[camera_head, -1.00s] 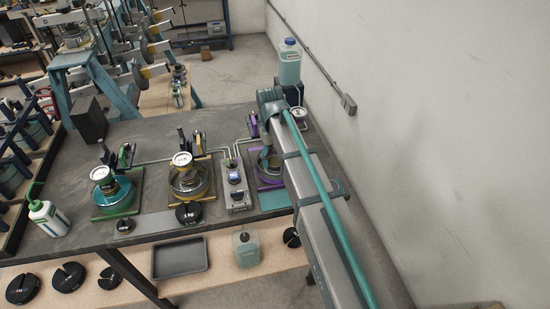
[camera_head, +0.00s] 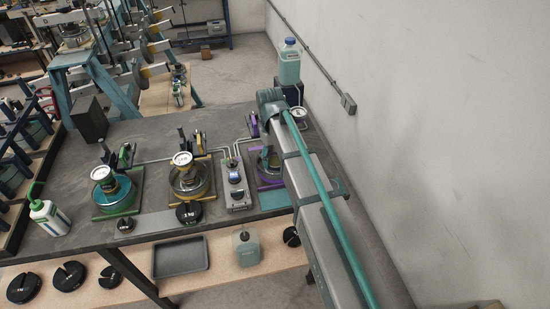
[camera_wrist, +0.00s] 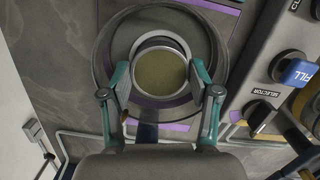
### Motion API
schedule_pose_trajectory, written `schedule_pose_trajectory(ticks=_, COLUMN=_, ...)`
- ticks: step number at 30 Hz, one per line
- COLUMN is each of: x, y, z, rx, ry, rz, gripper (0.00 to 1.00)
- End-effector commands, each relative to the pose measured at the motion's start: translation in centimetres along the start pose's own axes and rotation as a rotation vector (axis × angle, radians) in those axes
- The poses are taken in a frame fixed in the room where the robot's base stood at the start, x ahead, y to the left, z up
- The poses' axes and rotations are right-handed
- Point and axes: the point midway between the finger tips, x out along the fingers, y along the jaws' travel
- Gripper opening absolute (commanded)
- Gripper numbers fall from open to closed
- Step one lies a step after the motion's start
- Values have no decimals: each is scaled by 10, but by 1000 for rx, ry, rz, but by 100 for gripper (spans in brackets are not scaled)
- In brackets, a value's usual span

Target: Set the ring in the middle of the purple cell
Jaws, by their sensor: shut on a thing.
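The ring (camera_wrist: 160,43) is a pale metal band with a tan disc-like area inside it. My gripper (camera_wrist: 161,75) is shut on it, with one teal finger at its left and one at its right in the wrist view. Around the ring is the dark round wall of the purple cell (camera_wrist: 108,50), with purple strips of its base showing. In the head view the purple cell (camera_head: 270,184) is partly hidden by my arm, and the ring is not clearly visible.
A control panel with a blue FILL knob (camera_wrist: 294,71) and a SELECTOR knob (camera_wrist: 260,114) stands close right of the cell in the wrist view. A yellow cell (camera_head: 190,184) and a green cell (camera_head: 113,196) stand to its left in the head view. A wall is at right.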

Motion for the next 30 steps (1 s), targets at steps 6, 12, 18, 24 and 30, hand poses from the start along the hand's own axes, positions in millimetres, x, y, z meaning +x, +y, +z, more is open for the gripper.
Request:
schedule_pose_trajectory(ticks=6, x=0, y=0, z=0, rx=0, ry=-1, rz=0, gripper=70)
schedule_pose_trajectory(ticks=12, x=0, y=0, z=0, rx=0, ry=-1, rz=0, gripper=91)
schedule_pose_trajectory(ticks=18, x=0, y=0, z=0, rx=0, ry=-1, rz=0, gripper=91)
schedule_pose_trajectory(ticks=24, x=-8, y=0, z=0, rx=0, ry=0, rz=0, gripper=91)
schedule_pose_trajectory(ticks=30, x=-39, y=0, z=-2, rx=0, ry=3, rz=1, gripper=91)
